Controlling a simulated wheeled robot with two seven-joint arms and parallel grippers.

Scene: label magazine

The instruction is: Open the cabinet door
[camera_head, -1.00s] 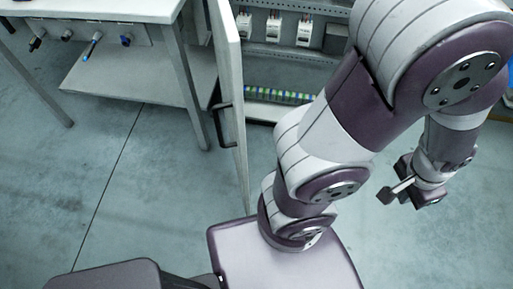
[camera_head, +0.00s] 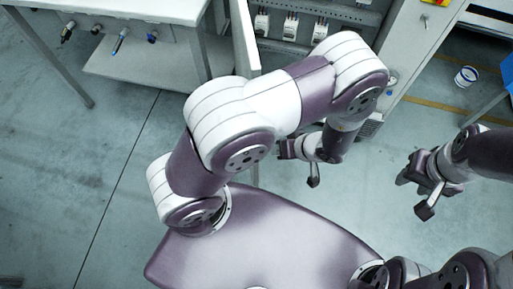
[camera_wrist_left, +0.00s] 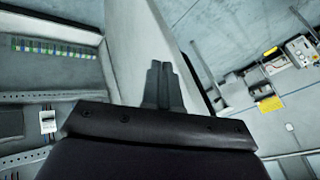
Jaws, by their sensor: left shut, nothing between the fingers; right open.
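The cabinet door (camera_head: 244,42) is a pale panel standing ajar, seen nearly edge-on in the head view. My left arm covers its lower part, and its handle is hidden. In the left wrist view the door (camera_wrist_left: 131,45) rises behind the fingers. The open cabinet (camera_head: 320,47) shows its inside to the right of the door. My left gripper (camera_head: 300,163) is shut and empty, on the cabinet-interior side of the door; its closed fingers also show in the left wrist view (camera_wrist_left: 162,82). Contact with the door cannot be told. My right gripper (camera_head: 415,196) is open and empty, further right.
A workbench (camera_head: 140,10) with tools hanging below its top stands left of the door. A white bucket (camera_head: 466,76) stands on the floor at the right. A blue object (camera_head: 500,72) is at the right edge. The floor left of my base is clear.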

